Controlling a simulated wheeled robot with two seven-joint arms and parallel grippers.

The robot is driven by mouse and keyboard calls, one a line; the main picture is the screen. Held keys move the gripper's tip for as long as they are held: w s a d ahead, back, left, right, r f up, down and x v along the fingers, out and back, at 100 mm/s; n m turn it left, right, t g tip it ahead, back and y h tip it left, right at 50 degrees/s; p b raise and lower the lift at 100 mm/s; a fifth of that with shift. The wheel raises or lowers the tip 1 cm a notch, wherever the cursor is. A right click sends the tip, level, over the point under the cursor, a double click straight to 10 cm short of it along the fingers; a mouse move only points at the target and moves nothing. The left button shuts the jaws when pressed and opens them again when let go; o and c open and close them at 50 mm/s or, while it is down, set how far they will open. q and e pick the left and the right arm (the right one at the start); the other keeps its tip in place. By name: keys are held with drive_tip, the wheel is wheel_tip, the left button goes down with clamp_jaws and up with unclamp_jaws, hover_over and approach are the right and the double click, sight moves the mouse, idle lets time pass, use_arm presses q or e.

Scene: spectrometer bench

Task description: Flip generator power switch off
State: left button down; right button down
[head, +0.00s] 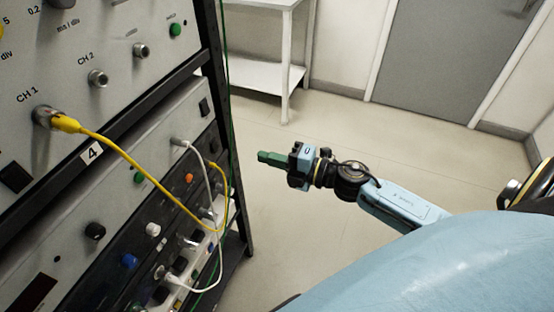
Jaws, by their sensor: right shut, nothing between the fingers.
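A rack at the left holds several grey instrument panels. The panel under the "4" tag (92,152) may be the generator (118,200); no name on it is readable. A black rocker switch (204,106) sits near its upper right end, and I cannot tell which way it is set. Another dark switch (15,178) is on the upper panel marked CH 1 and CH 2. My right gripper (264,157) is shut and empty, its green fingers pointing left toward the rack. It is over the open floor, right of the rack post and apart from the panels. My left gripper is out of view.
A yellow cable (140,163) runs from the CH 1 socket down across the lower panels. A white cable (211,190) hangs near the lower panels' right ends. The black rack post (219,100) borders the panels. A white table (270,75) stands behind; the floor between is clear.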

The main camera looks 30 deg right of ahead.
drive_tip(key=shift+v, duration=0.85)
drive_tip(key=s+d+f+m+g+h, duration=0.1)
drive_tip(key=s+d+f+m+h, duration=0.3)
drive_tip(key=f, duration=0.6)
drive_tip(key=s+d+f+m+g+h, duration=0.1)
drive_tip(key=s+f+m+h, duration=0.1)
drive_tip(key=f+m, duration=0.5)
drive_tip(key=s+d+f+m+g+h, duration=0.1)
drive_tip(key=s+d+f+m+h, duration=0.15)
drive_tip(key=f, duration=0.95)
drive_tip(key=s+a+f+m+g, duration=0.3)
drive_tip(key=s+f, duration=0.3)
drive_tip(key=s, duration=0.4)
drive_tip(key=s+a+f+m+g+h, duration=0.1)
drive_tip(key=s+a+f+m+g, duration=0.1)
drive_tip(key=s+f, duration=0.4)
drive_tip(key=s+a+f+m+g, duration=0.3)
drive_tip(key=s+f+m+g, duration=0.1)
drive_tip(key=s, duration=1)
wheel_tip(320, 180, down, 2)
drive_tip(key=shift+s+a+f+g, duration=0.2)
drive_tip(key=shift+s+a+g, duration=0.2)
drive_tip(key=shift+g, duration=0.2)
